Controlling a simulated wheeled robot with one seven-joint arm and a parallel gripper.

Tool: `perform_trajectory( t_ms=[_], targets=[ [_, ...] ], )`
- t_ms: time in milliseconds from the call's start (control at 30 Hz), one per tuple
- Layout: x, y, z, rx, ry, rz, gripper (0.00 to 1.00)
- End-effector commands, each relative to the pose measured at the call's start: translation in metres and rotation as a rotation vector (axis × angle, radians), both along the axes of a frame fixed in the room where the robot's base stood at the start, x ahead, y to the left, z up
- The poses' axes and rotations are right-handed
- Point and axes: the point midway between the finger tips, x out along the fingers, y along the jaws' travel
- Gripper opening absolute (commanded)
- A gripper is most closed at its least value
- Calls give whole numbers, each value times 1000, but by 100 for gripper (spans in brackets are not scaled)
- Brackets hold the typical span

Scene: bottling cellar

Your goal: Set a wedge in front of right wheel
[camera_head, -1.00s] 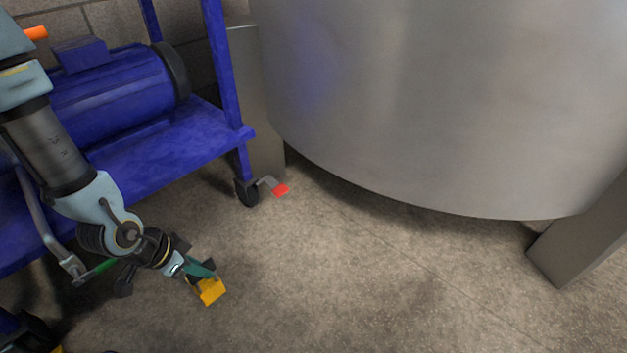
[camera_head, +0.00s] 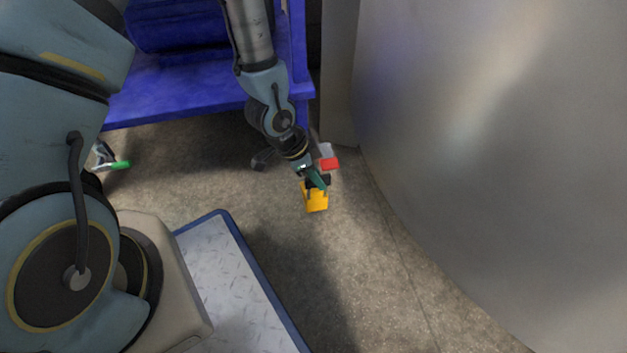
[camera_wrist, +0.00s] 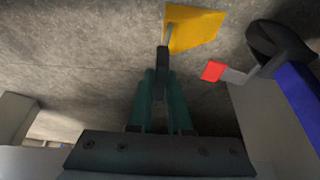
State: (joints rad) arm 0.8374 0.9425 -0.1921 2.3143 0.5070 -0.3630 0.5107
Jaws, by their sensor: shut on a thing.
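A yellow wedge (camera_head: 316,199) is held in my gripper (camera_head: 315,184), whose teal fingers are shut on it. In the wrist view the wedge (camera_wrist: 192,29) is beyond the fingertips of my gripper (camera_wrist: 162,62), low over the concrete floor. The cart's right wheel (camera_wrist: 280,42) is dark and shows at the upper right of the wrist view, to the right of the wedge and apart from it. A red-tipped pedal (camera_wrist: 213,71) sticks out from that wheel.
The blue cart (camera_head: 190,95) stands at the back. A green-tipped pedal (camera_head: 121,164) shows under its left side. A large steel tank (camera_head: 500,130) fills the right. The floor (camera_head: 385,275) in front of the wedge is clear.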

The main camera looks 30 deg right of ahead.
Motion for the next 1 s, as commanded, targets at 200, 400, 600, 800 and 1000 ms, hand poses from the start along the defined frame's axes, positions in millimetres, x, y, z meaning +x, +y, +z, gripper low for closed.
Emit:
perform_trajectory(
  t_ms=[200, 400, 600, 800, 1000],
  targets=[
    [15, -6, -16, -2, -1, 2, 0],
    [30, -12, -21, -2, -1, 2, 0],
    [47, -19, -24, -3, 0, 2, 0],
    [61, -25, -28, -3, 0, 0, 0],
    [68, -27, -30, -2, 1, 0, 0]
  ],
)
